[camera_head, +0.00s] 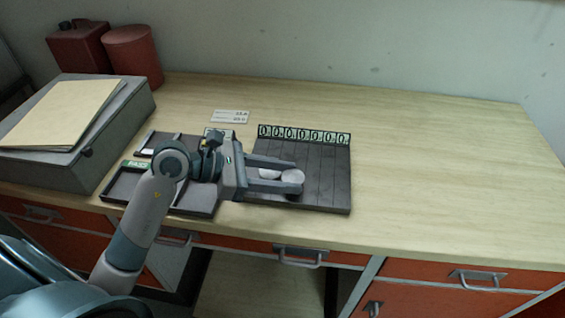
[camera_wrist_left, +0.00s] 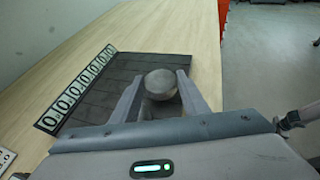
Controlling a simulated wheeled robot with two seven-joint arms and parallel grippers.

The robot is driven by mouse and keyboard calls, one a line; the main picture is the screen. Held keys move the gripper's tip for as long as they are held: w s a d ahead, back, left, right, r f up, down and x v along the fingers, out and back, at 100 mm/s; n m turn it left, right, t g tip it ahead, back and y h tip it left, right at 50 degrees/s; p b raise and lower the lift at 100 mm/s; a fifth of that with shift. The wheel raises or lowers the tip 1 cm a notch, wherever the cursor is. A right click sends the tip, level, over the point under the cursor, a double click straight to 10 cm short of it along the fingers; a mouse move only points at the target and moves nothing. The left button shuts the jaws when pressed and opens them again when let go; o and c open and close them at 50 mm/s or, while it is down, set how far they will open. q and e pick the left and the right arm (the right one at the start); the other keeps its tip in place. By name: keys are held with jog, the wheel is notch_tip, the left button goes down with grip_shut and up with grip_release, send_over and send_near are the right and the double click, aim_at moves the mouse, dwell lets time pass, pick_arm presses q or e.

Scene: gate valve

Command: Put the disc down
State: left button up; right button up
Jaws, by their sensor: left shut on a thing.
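A grey metal disc (camera_head: 292,176) sits between the fingertips of my left gripper (camera_head: 285,181), over the dark slotted board (camera_head: 330,175). In the left wrist view the disc (camera_wrist_left: 161,84) shows between the two fingers of the left gripper (camera_wrist_left: 160,92), which is shut on it. A second rounded grey part (camera_wrist_left: 163,108) shows just behind the disc, between the fingers; I cannot tell whether it belongs to the disc. The board has a row of numbered labels (camera_head: 303,134) along its back edge. Whether the disc touches the board is unclear. My right gripper is not in view.
Dark trays (camera_head: 125,185) lie left of the board, partly hidden by my left arm. A grey box (camera_head: 110,140) with papers (camera_head: 60,112) stands at the left, with red containers (camera_head: 133,55) behind. A small sign (camera_head: 230,116) lies behind the trays. The table's right side (camera_head: 440,170) is clear.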

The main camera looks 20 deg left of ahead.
pick_arm(q)
jog(key=shift+r, duration=0.1)
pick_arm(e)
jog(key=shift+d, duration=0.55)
pick_arm(q)
jog(key=shift+w+d, duration=0.1)
